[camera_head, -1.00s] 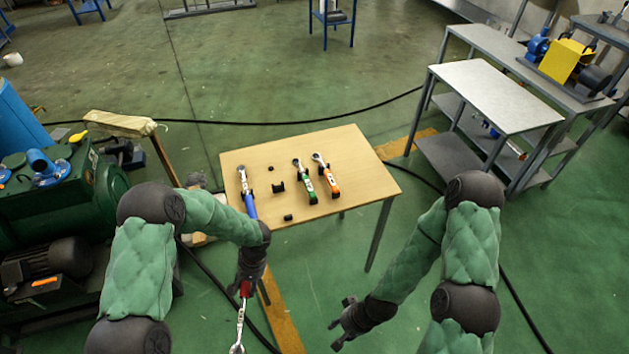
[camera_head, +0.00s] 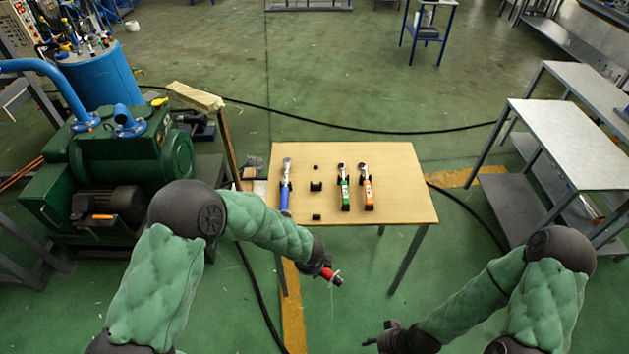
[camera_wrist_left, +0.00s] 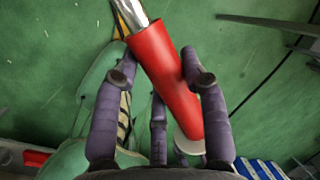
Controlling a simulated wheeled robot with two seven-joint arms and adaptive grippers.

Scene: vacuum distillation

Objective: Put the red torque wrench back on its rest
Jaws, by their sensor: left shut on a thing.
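My left gripper (camera_head: 325,270) is shut on the red torque wrench (camera_head: 333,278), held in the air off the table's front edge. In the left wrist view, the gripper's fingers (camera_wrist_left: 160,80) close around the wrench's red handle (camera_wrist_left: 168,85), and its silver shaft (camera_wrist_left: 131,14) runs out of the top of the picture. An empty black rest (camera_head: 316,186) stands on the wooden table (camera_head: 400,166), between a blue wrench (camera_head: 285,187) and a green wrench (camera_head: 344,188). My right gripper (camera_head: 377,334) is open and empty, low in front of the table.
An orange wrench (camera_head: 366,188) lies beside the green one. Small black pieces sit behind (camera_head: 316,167) and in front (camera_head: 316,217) of the empty rest. A green pump (camera_head: 120,160) stands left, a grey bench (camera_head: 560,145) right. The table's right part is bare.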

